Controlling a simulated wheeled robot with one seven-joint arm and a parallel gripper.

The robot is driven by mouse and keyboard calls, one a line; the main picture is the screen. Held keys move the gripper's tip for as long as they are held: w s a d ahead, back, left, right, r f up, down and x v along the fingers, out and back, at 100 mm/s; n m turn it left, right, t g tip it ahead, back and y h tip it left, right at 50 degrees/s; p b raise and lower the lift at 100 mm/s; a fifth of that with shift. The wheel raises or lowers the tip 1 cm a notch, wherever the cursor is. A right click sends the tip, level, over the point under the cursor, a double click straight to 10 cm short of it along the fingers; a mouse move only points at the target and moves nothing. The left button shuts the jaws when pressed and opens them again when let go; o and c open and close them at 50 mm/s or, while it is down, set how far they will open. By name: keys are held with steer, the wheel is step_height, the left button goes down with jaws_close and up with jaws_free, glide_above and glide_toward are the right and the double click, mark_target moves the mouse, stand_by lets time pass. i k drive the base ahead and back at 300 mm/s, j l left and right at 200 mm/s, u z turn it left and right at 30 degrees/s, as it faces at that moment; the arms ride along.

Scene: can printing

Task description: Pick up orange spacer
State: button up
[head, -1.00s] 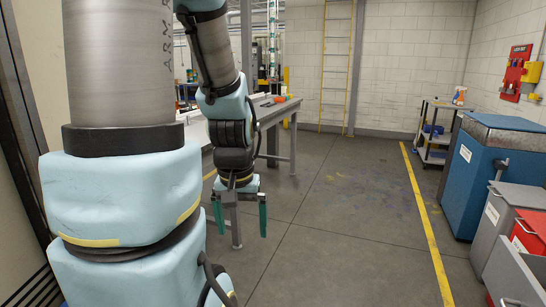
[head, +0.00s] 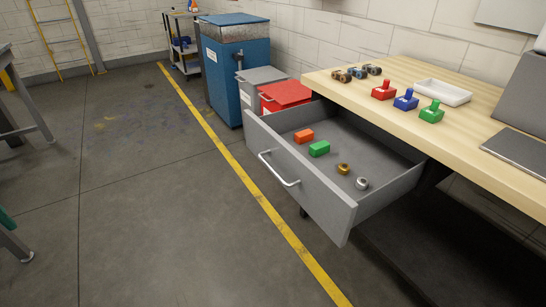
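The orange spacer (head: 304,136), a small orange block, lies in the open grey drawer (head: 300,184) in the head view, near the drawer's back-left end. A green block (head: 319,149) lies just in front of it, to the right. Only a teal sliver of my gripper (head: 6,219) shows at the left edge. It is far left of the drawer and apart from the spacer. The rest of my gripper is out of frame, so its opening is hidden now.
A brass ring-like part (head: 343,169) and a silver one (head: 362,183) also lie in the drawer. The wooden workbench (head: 470,125) above holds red, blue and green handled pieces and a white tray (head: 442,92). Floor left of the drawer is clear.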

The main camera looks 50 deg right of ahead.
mark_target(307, 135)
steer(key=z, duration=0.35)
steer(key=i+l+z, duration=0.15)
steer(key=z, duration=0.2)
steer(key=i+z, duration=0.2)
steer(key=z, duration=0.15)
steer(key=i+z, duration=0.2)
steer(key=z, duration=0.15)
steer(key=i+z, duration=0.15)
steer(key=i, duration=0.4)
steer(key=i+j+z, duration=0.15)
steer(key=i, duration=0.35)
steer(key=j, duration=0.05)
